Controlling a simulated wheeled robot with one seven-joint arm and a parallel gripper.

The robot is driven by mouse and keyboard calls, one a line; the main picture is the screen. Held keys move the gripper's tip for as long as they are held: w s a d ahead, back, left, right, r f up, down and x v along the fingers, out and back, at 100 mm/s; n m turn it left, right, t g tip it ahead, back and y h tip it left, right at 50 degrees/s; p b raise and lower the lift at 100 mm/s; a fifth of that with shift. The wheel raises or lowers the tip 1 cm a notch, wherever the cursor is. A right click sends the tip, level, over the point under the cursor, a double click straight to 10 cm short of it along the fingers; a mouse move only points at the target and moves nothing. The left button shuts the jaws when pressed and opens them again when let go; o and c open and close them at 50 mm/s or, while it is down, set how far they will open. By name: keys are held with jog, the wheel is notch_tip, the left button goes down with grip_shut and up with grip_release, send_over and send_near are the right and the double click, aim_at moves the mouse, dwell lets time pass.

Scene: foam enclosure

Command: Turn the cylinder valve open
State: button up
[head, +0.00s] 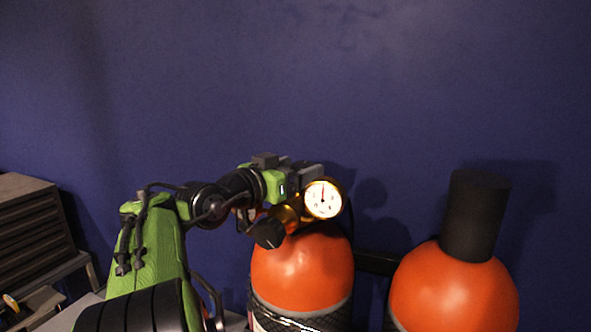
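An orange gas cylinder (302,268) stands upright at the lower middle of the head view. On its top is a brass valve fitting (286,216) with a round white-faced gauge (323,199). A dark knob (267,234) sticks out at the front left of the fitting. My green and black arm reaches in from the lower left. My gripper (303,179) is at the valve top, just behind and above the gauge. Its fingertips are partly hidden by the gauge and fitting, so I cannot tell whether it is open or touching the valve.
A second orange cylinder (455,288) with a black cap (476,215) stands to the right. A dark bar (375,263) runs behind the cylinders. A dark blue wall (300,80) closes the back. A drawer cabinet (28,225) stands at the far left. The space above is clear.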

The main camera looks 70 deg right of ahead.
jog(key=c, duration=0.9)
jog(key=shift+f+n+t+b, duration=0.15)
jog(key=shift+n+t+b, duration=0.25)
jog(key=shift+t+b, duration=0.2)
jog(key=shift+s+a+n+t+h+b, duration=0.1)
jog(key=shift+s+n+t+h+b, duration=0.1)
jog(key=shift+n+t+h+b, duration=0.3)
jog(key=o, duration=1.1)
jog(key=shift+c, duration=0.2)
jog(key=shift+w, duration=0.1)
